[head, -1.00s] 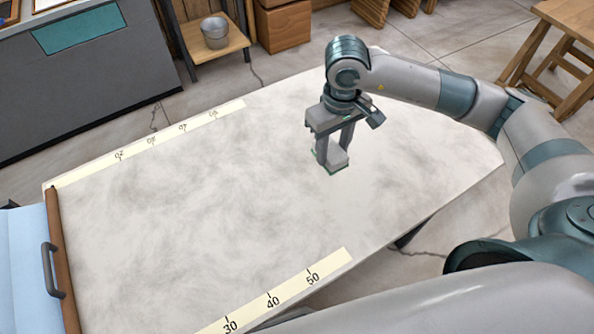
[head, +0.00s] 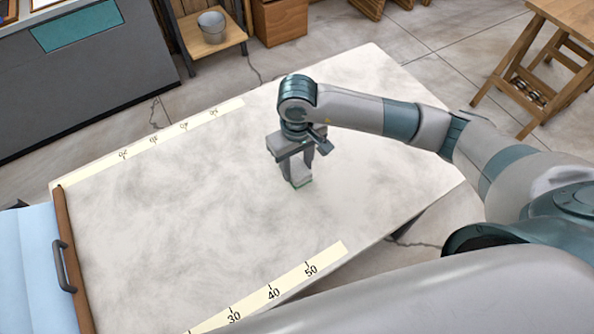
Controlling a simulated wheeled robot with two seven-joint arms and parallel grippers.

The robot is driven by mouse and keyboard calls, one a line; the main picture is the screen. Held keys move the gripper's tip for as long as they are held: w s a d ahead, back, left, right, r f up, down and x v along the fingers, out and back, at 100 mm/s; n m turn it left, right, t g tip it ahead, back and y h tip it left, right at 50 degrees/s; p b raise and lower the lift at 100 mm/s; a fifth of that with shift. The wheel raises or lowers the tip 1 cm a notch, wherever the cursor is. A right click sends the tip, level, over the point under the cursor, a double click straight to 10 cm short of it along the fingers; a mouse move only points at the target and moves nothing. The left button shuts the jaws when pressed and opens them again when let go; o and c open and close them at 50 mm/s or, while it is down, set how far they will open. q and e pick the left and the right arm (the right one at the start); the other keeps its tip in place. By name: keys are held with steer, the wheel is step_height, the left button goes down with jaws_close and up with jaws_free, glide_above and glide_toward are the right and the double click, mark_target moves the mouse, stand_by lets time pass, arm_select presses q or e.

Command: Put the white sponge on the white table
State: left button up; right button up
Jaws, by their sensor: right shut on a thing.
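The white table (head: 180,220) fills the middle of the head view, its pale top marked with grey smudges. My right gripper (head: 301,177) points down over the table's right half. It is shut on a small whitish block with a green lower edge, the white sponge (head: 301,174). The sponge is at or very close to the tabletop; I cannot tell whether it touches. The fingers hide part of it. My left gripper is not in view.
Ruler strips run along the table's back left edge (head: 150,143) and front edge (head: 270,292). A brown bar with a dark handle (head: 64,266) lies at the left end beside blue material (head: 30,270). A metal bucket (head: 212,26) and wooden stool (head: 540,60) stand beyond. Most of the tabletop is clear.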

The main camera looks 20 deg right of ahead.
mark_target(297, 168)
step_height(297, 168, down, 3)
steer(key=shift+r+p, duration=0.2)
steer(key=shift+p, duration=0.55)
steer(key=shift+f, duration=0.35)
steer(key=o, duration=1.2)
steer(key=shift+r, duration=0.15)
step_height(297, 168, up, 10)
steer(key=b, duration=0.3)
steer(key=shift+r, duration=0.1)
steer(key=shift+r+b, duration=0.3)
steer(key=shift+r, duration=0.45)
